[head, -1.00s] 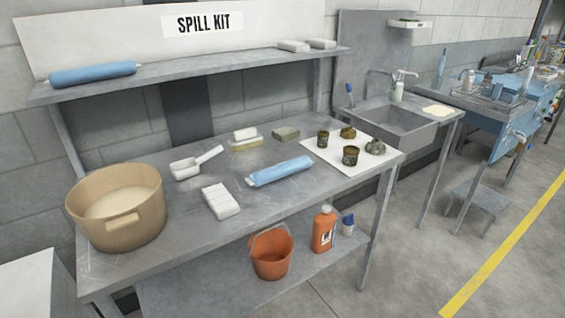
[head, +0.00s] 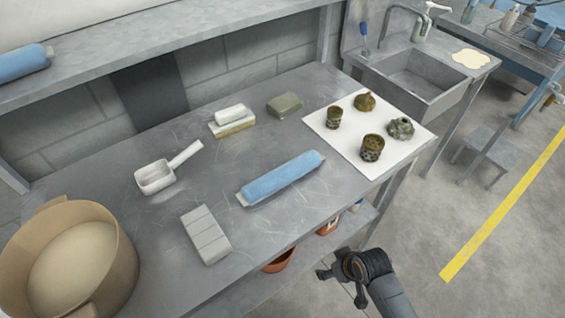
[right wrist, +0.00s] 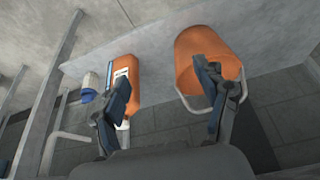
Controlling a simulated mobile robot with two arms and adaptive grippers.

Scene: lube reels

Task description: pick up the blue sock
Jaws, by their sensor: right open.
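A blue sock (head: 281,179), a long padded roll with pale ends, lies diagonally across the front middle of the grey metal table (head: 165,225). A second blue sock (head: 22,63) lies on the upper shelf at the left. My right gripper (head: 328,273) is in front of the table, below and to the right of the sock on the table, and apart from it. In the right wrist view my right gripper (right wrist: 166,88) has its fingers spread with nothing held between them. Neither sock shows in that view. My left gripper is not in view.
A grey block (head: 206,234), a white scoop (head: 160,175) and a tan tub (head: 65,265) stand left of the sock. A white mat (head: 345,152) with several dark parts lies right. Below are an orange bucket (right wrist: 208,55) and orange bottle (right wrist: 124,75).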

